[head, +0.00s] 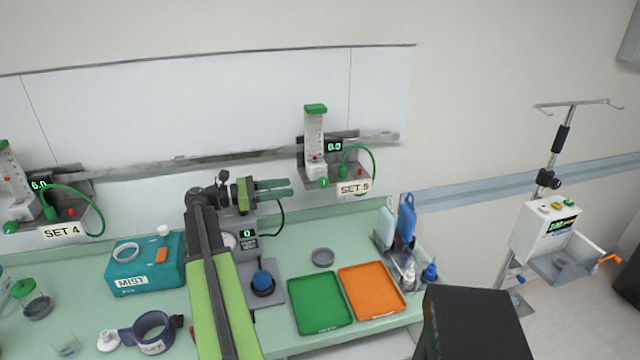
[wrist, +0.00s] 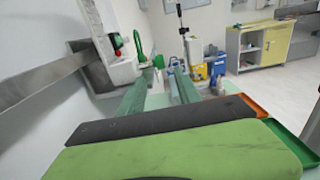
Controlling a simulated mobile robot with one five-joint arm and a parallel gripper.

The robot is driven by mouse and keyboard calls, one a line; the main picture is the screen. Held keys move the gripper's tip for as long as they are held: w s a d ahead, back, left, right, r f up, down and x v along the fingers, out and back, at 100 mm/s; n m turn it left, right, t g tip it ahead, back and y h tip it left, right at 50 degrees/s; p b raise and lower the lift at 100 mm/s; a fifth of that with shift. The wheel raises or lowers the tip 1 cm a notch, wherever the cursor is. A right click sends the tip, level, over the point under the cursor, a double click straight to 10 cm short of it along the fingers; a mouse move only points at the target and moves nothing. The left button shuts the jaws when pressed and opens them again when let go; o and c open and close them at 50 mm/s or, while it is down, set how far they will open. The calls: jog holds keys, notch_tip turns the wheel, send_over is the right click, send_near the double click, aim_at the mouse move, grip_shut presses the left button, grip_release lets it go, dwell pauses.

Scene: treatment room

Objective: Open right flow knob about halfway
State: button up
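The right flowmeter (head: 314,135), labelled SET 5 (head: 354,188), hangs on the wall rail with a green cap, a clear scale tube and a display reading 0.0. Its green flow knob (head: 323,182) sits low at the front. My gripper (head: 290,187) is left of this knob, pointing at it, with a gap between. In the wrist view, my two green fingers (wrist: 168,80) are apart with nothing between them. A small green knob (wrist: 158,62) shows just past the left fingertip, beside the flowmeter body (wrist: 115,30). The knob's exact turn cannot be made out.
A green hose (head: 371,160) loops right of the flowmeter. The metal rail (head: 378,138) runs along the wall. Below are a green tray (head: 320,303), an orange tray (head: 372,290) and bottles (head: 407,218). Another flowmeter, SET 4 (head: 62,231), is at far left.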

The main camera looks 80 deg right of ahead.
aim_at(322, 187)
jog(key=x, duration=1.2)
jog(key=shift+s, duration=0.15)
jog(key=shift+d+f, duration=0.1)
grip_shut()
jog(key=shift+f, duration=0.1)
